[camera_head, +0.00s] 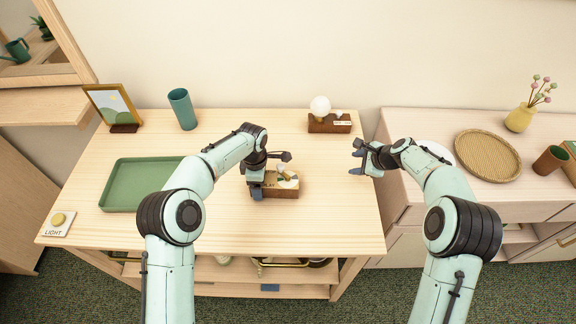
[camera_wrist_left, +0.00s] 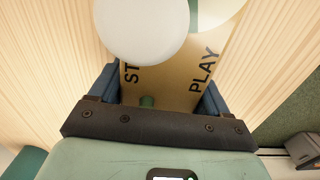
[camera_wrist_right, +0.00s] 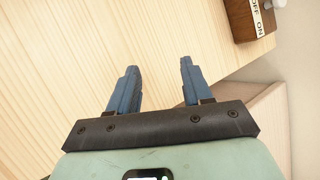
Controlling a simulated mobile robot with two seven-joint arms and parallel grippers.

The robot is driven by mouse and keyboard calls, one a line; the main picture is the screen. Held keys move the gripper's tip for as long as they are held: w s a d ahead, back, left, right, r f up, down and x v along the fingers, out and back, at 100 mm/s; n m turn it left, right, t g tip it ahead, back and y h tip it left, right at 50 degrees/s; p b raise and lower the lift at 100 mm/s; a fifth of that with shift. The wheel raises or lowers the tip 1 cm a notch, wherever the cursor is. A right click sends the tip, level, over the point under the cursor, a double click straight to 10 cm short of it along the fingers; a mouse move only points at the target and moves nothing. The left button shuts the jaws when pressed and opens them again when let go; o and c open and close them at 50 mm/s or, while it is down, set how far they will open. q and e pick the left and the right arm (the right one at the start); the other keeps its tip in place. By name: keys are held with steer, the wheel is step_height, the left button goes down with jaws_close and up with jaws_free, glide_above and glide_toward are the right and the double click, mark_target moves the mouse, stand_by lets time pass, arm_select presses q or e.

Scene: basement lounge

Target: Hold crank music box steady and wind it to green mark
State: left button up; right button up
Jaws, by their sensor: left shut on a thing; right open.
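The music box (camera_head: 284,193) is a small brown wooden block with a tan top, standing on the light wooden table. In the left wrist view its top (camera_wrist_left: 168,82) shows the word PLAY, a word starting with ST, and a small green peg. A large white round part (camera_wrist_left: 140,28) and a pale green patch cover its far end. My left gripper (camera_head: 257,192) is shut on the box, with one finger on each side. I cannot clearly make out the crank. My right gripper (camera_head: 356,157) is open and empty, to the right of the box near the table's right edge.
A globe lamp on a wooden OFF/ON base (camera_head: 322,125) stands at the back. A green tray (camera_head: 112,183), teal cup (camera_head: 182,110), picture frame (camera_head: 113,105) and LIGHT button plate (camera_head: 57,222) are to the left. A cabinet with a woven tray (camera_head: 488,155) stands right.

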steer(key=s+a+r+m+g+y, duration=0.1)
steer(key=s+a+r+g+y, duration=0.1)
steer(key=s+a+r+y, duration=0.4)
steer(key=y, duration=0.2)
glide_toward(283, 166)
steer(key=shift+m, duration=0.4)
steer(key=x, duration=0.8)
steer(key=shift+a+f, duration=0.1)
steer(key=shift+a, duration=0.05)
steer(key=shift+y, duration=0.3)
jaws_close()
